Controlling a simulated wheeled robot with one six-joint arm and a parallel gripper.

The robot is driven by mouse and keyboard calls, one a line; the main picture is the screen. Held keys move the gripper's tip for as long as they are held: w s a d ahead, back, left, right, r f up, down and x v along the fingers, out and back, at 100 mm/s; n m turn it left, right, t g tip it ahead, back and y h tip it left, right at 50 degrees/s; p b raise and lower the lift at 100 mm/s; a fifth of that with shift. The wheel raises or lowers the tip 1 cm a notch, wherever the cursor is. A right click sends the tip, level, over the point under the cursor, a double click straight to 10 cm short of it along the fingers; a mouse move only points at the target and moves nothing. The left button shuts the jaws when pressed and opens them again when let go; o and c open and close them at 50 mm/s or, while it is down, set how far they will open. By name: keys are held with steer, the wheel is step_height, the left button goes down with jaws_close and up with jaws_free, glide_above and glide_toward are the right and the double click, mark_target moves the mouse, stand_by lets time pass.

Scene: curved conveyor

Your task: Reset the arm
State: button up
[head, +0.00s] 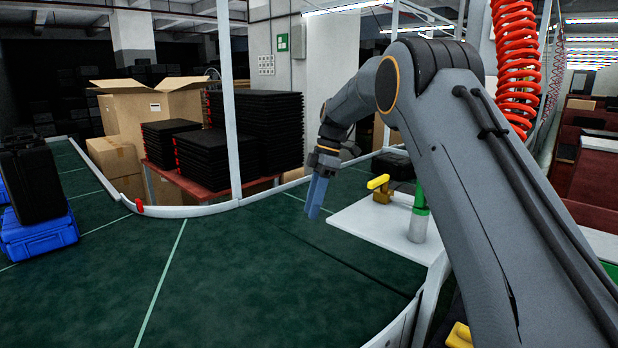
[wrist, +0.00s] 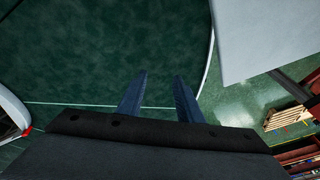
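My gripper (head: 317,194) hangs from my grey arm over the green conveyor (head: 240,270), near the white side table, with its blue fingers pointing down. In the wrist view its two fingers (wrist: 160,97) stand apart with only green belt between them. The gripper is open and empty. My arm reaches in from the right of the head view and hides part of the side table and the floor behind it.
Blue cases (head: 40,235) with a black case (head: 32,180) on top stand on the belt at far left. A white table (head: 365,222) at right holds a yellow object (head: 379,188) and a green-and-white cylinder (head: 419,215). Stacked black trays (head: 268,130) stand behind the rail. The middle belt is clear.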

steer(key=s+a+f+m+t, duration=0.1)
steer(key=s+a+f+m, duration=0.45)
steer(key=s+f, duration=0.3)
steer(key=s+a+f+m, duration=0.4)
steer(key=s+a+f, duration=0.35)
steer(key=f, duration=0.25)
steer(key=s+d+r+m+t+h, duration=0.1)
steer(key=s+d+r+m, duration=0.1)
steer(key=s+d, duration=0.4)
steer(key=s+d+r+m+h+b, duration=0.1)
steer(key=s+d+m, duration=0.4)
steer(key=d, duration=0.9)
steer(key=s+d+r+m+t+h+b, duration=0.1)
steer(key=s+d+r+m, duration=0.2)
steer(key=s+d, duration=0.4)
steer(key=d+m, duration=0.1)
steer(key=d, duration=0.3)
steer(key=shift+r+t, duration=0.3)
